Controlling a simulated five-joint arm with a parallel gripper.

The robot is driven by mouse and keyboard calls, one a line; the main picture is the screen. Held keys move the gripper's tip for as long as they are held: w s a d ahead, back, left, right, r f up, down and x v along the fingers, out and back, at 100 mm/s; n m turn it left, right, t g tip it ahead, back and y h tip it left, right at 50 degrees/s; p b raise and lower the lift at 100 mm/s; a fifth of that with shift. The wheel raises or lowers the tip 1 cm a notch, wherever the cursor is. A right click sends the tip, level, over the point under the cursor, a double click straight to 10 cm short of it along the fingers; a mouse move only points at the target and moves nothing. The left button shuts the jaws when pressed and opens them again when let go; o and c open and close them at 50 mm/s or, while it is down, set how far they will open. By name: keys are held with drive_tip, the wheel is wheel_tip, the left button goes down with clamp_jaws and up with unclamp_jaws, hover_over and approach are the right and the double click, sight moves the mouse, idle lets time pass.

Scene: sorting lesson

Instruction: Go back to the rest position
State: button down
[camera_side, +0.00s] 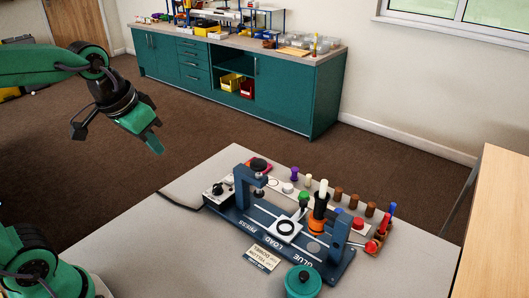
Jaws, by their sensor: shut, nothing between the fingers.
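My gripper (154,143) hangs in the air at the left, above the floor area behind the table's left edge. Its green fingertips point down and to the right, shut and empty. It is well apart from the blue fixture (240,222) on the grey table (130,256). The fixture carries the words PRESS, LOAD and GLUE. A white plate with a black ring (285,228) sits at its middle. A black and orange holder with an upright white dowel (323,188) stands beside it.
Purple, brown, red and blue pegs stand behind the fixture, among them a brown peg (353,201). A teal pot (303,284) and a small sign (262,257) are in front. A teal cabinet (215,75) stands at the back. The table's left part is clear.

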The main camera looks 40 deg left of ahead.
drive_tip(key=s+f+t, duration=0.1)
drive_tip(key=s+f, duration=0.1)
drive_tip(key=s, duration=0.4)
idle(1.1)
